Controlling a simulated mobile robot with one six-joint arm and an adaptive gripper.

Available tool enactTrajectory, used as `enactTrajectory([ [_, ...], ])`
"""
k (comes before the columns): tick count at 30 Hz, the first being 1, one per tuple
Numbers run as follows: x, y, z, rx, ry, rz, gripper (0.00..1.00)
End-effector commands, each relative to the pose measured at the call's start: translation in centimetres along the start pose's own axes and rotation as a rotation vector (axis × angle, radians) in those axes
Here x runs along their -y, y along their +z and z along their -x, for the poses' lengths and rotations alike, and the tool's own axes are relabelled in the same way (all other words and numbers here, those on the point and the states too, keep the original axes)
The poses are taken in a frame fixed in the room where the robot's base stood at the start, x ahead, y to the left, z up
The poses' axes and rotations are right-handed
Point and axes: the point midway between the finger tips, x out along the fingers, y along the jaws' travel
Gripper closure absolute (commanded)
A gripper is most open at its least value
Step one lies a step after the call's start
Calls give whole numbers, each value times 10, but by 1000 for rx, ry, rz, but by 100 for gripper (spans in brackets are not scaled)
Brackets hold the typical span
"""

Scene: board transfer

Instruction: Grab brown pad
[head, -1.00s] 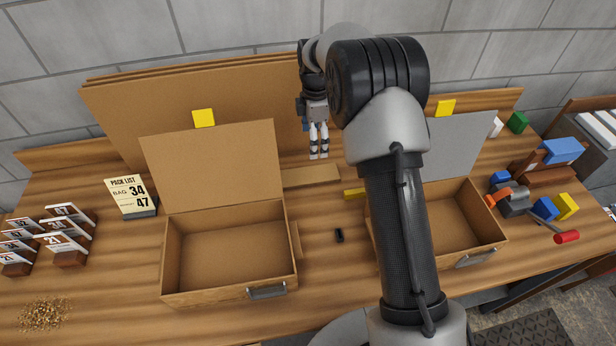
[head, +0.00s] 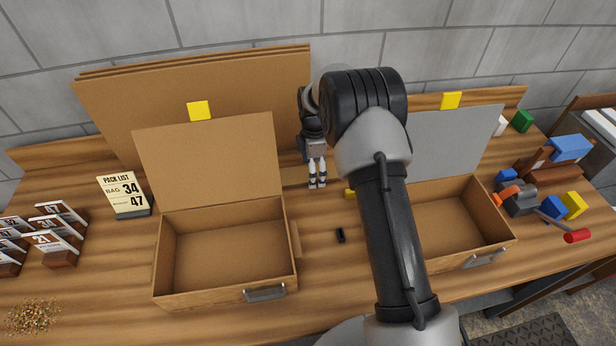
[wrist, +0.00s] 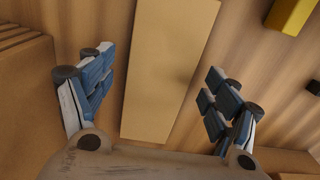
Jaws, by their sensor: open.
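A flat tan-brown rectangular pad (wrist: 165,60) lies on the wooden table in the wrist view, running from the top edge down between my fingers. In the head view a small part of the pad (head: 292,176) shows behind the left case, mostly hidden by my gripper. My gripper (wrist: 153,92) is open, with one blue-padded finger on each side of the pad and nothing held. In the head view my gripper (head: 317,186) points down over the pad. I cannot tell its exact height above the table.
An open brown case (head: 173,294) stands left of my gripper, and another open case (head: 468,258) stands right, partly behind my arm. A yellow block (wrist: 289,14) and a small black item (head: 341,235) lie near the pad. Tall brown boards (head: 110,105) lean behind.

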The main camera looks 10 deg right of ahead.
Motion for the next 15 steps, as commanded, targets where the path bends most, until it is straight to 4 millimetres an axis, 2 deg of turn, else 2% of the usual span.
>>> enactTrajectory([
  [6, -1, 0, 0, 0, 2, 0, 18],
  [15, -1, 0, 0, 0, 2, 0, 38],
])
